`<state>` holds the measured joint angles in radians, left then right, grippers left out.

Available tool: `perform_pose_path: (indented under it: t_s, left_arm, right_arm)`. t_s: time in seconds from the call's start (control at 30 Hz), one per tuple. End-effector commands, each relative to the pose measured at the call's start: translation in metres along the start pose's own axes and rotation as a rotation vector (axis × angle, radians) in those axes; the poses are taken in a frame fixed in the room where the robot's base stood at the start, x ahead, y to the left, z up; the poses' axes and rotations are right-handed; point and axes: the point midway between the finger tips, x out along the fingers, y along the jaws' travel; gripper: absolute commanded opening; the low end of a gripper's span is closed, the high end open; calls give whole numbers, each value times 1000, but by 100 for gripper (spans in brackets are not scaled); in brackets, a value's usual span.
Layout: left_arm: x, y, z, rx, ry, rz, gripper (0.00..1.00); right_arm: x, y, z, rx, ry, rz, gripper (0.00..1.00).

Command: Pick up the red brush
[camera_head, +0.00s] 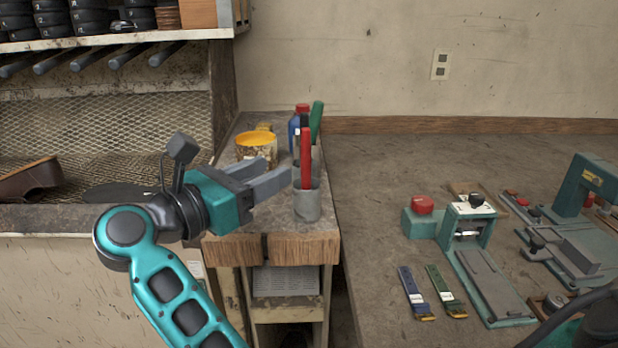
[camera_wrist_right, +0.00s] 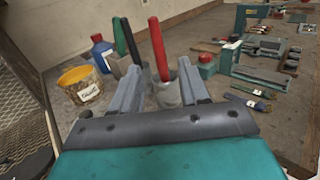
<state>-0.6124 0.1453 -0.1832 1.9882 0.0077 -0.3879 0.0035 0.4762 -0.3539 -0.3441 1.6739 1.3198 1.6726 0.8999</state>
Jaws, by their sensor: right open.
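The red brush (camera_head: 307,155) stands upright, its long red handle rising out of a grey cup (camera_head: 306,204) near the front of the narrow wooden bench. Its lower end is hidden inside the cup. In the wrist view the red handle (camera_wrist_right: 158,48) shows beyond and between the open fingers, leaning slightly left. My right gripper (camera_head: 277,174) is open and empty, just left of the cup and pointing towards it. In the wrist view its fingers (camera_wrist_right: 159,76) spread on both sides of the cup (camera_wrist_right: 166,94). My left gripper is not in view.
Close behind the red handle are a black handle (camera_wrist_right: 131,42), a green handle (camera_head: 316,118) and a blue bottle with a red cap (camera_head: 293,128). A yellow-rimmed tub (camera_head: 256,150) stands behind the gripper. Two flat brushes (camera_head: 415,295) and teal machines (camera_head: 480,245) lie on the right table.

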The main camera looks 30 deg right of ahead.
Motion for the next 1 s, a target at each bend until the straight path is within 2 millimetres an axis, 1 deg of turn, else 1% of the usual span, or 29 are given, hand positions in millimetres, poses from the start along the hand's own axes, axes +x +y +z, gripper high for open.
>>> perform_pose_path:
  t_s: [0.03, 0.13, 0.2, 0.37, 0.57, 0.7, 0.8, 1.0]
  left_arm:
    - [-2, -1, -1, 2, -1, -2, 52]
    - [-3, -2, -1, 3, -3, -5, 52]
    - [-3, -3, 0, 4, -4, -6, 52]
    - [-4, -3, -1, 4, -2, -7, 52]
    - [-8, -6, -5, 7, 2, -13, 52]
    - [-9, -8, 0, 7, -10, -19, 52]
    - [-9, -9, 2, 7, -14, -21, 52]
    - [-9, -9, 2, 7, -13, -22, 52]
  right_arm:
    - [11, 0, 2, 1, -5, -3, 45]
    - [28, 0, 2, 0, -5, -2, 45]
    - [36, 0, 2, 0, -3, -1, 45]
    - [47, 0, 2, 1, -3, 0, 45]
    - [74, 2, 9, 1, -7, -2, 45]
    - [91, 2, 7, 1, -4, -1, 45]
    - [96, 2, 6, 1, -3, 0, 45]
    - [96, 3, 6, 1, -2, 1, 45]
